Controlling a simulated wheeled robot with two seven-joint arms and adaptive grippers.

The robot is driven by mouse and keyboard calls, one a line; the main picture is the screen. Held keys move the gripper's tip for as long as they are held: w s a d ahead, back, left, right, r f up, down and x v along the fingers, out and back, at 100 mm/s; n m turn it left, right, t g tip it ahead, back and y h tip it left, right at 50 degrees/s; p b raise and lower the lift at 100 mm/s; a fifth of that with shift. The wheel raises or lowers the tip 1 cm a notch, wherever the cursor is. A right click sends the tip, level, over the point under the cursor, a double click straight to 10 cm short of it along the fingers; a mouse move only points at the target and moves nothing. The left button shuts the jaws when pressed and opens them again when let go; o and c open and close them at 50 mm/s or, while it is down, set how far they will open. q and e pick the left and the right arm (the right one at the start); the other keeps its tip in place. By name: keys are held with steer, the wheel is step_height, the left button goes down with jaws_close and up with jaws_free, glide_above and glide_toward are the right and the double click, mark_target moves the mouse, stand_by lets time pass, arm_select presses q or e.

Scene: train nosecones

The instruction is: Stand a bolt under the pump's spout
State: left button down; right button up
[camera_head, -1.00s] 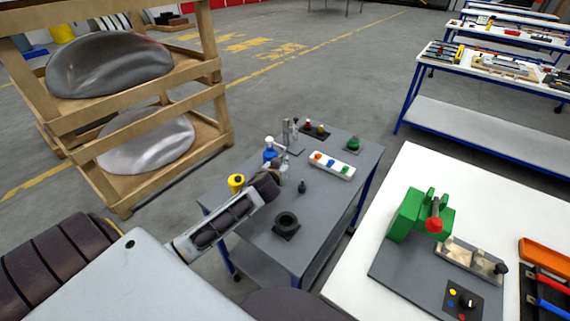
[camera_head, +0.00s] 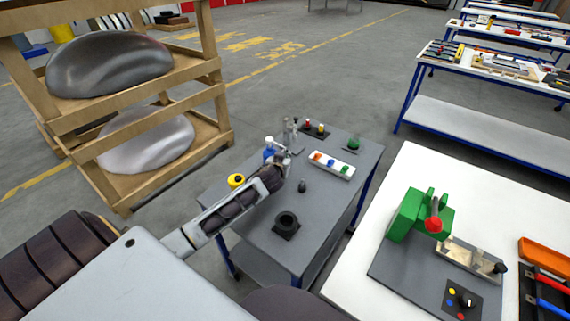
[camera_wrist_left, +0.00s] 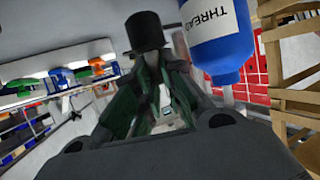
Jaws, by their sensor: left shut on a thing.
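The pump bottle (camera_head: 269,155), blue with a white pump top, stands near the far left side of the grey cart. In the left wrist view its blue body (camera_wrist_left: 218,42), with a white "THREAD" label, fills the upper right; its spout is outside that view. My left gripper (camera_head: 283,162) is just right of the bottle in the head view. It is shut on a dark bolt (camera_wrist_left: 147,31), whose wide round head shows beyond the fingers. The fingers hide the rest of the bolt. I cannot tell whether the bolt touches the cart. My right gripper is not in view.
On the grey cart (camera_head: 256,235) are a yellow black-topped item (camera_head: 236,181), a black ring on a square base (camera_head: 286,224), a small dark upright piece (camera_head: 302,186) and a white tray (camera_head: 345,172) of coloured parts. The cart's right front is clear.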

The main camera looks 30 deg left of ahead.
arm_select(q)
step_height(320, 180, down, 2)
steer(key=shift+f, duration=0.55)
steer(key=c, duration=1.5)
jaws_free()
steer(key=shift+c, duration=0.2)
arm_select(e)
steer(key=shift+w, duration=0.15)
arm_select(q)
steer(key=shift+r, duration=0.1)
